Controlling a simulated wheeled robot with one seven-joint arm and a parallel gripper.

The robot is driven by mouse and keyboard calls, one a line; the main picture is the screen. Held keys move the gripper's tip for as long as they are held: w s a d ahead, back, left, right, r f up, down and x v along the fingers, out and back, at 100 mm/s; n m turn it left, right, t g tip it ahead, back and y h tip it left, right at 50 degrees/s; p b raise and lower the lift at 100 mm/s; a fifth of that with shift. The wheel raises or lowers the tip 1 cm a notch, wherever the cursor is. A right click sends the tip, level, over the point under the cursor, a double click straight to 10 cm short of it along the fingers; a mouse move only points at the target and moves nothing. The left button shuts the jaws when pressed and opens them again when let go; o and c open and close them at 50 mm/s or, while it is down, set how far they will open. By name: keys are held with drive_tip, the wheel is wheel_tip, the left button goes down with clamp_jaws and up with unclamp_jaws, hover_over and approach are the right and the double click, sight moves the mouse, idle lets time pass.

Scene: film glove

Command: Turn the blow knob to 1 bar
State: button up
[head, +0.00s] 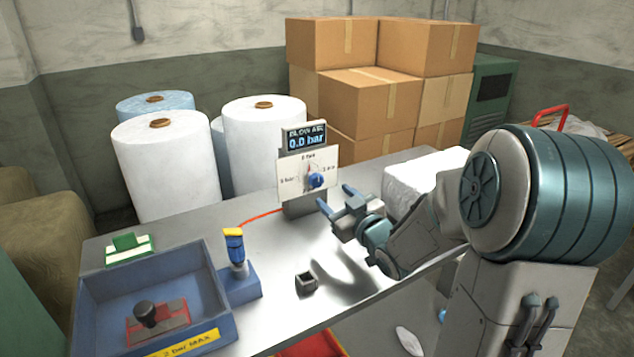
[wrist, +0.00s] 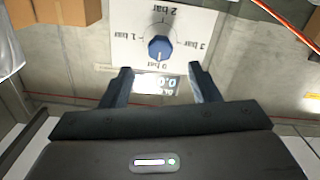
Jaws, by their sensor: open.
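The blue blow knob (head: 316,180) sits on a white dial plate (head: 290,178) on a post at the back of the table. The display (head: 306,139) above it reads 0.0 bar. In the wrist view the picture is upside down; the knob (wrist: 160,48) shows on the plate (wrist: 205,22) with marks for 0, 1, 2 and 3 bar, and its pale pointer line is toward 0 bar. My gripper (head: 338,203) is open and empty, in front of the dial and a little right of it. In the wrist view its fingers (wrist: 160,80) are apart, short of the knob, not touching it.
A blue tray (head: 218,290) with a red piece and black handle stands front left. Beside it are a yellow-and-blue tool (head: 235,248) in a holder and a small grey cup (head: 306,283). A white block (head: 420,178) lies right. Film rolls (head: 160,160) and cardboard boxes (head: 370,100) stand behind.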

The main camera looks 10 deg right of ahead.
sight(319, 182)
drive_tip(key=x, duration=0.9)
drive_tip(key=shift+p, duration=0.35)
drive_tip(key=shift+c, duration=0.2)
drive_tip(key=c, duration=0.9)
